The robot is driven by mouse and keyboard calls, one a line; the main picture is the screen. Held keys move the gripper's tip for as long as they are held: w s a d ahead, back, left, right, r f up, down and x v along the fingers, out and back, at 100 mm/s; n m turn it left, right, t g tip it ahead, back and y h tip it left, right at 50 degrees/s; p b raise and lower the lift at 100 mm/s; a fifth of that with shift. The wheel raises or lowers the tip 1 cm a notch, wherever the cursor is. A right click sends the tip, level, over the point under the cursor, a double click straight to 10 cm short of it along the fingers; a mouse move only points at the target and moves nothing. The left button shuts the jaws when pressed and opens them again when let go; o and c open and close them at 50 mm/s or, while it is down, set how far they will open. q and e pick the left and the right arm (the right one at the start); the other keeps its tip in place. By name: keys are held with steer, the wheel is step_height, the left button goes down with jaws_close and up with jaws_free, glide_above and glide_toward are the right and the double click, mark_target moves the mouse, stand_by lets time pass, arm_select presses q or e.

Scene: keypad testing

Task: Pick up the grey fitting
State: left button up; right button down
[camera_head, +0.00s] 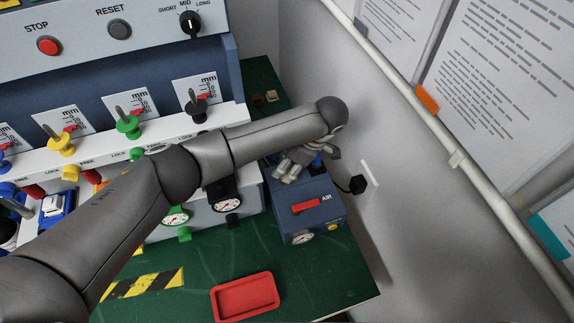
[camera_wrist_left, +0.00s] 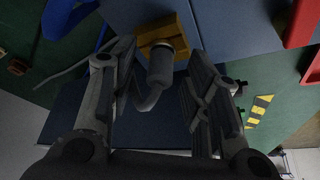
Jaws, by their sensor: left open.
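The grey fitting (camera_wrist_left: 160,66) shows in the left wrist view as a small grey cylinder with a bent lower end. It is at a yellow-brown block (camera_wrist_left: 182,28) on a blue surface. My left gripper (camera_wrist_left: 160,58) is open, with one finger on each side of the fitting and visible gaps between. In the head view my left gripper (camera_head: 288,170) points down at the back of the blue AIR box (camera_head: 318,203). I cannot make out the fitting there, as the gripper and arm cover that spot. My right gripper is in neither view.
A red tray (camera_head: 217,303) lies on the green table (camera_head: 203,260). The panel with coloured levers (camera_head: 128,124) and gauges stands left, partly behind my left arm. A grey wall (camera_head: 400,200) with a black plug (camera_head: 357,184) is close on the right.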

arm_select(q)
steer(key=shift+f, duration=0.15)
steer(key=shift+c, duration=0.3)
jaws_close()
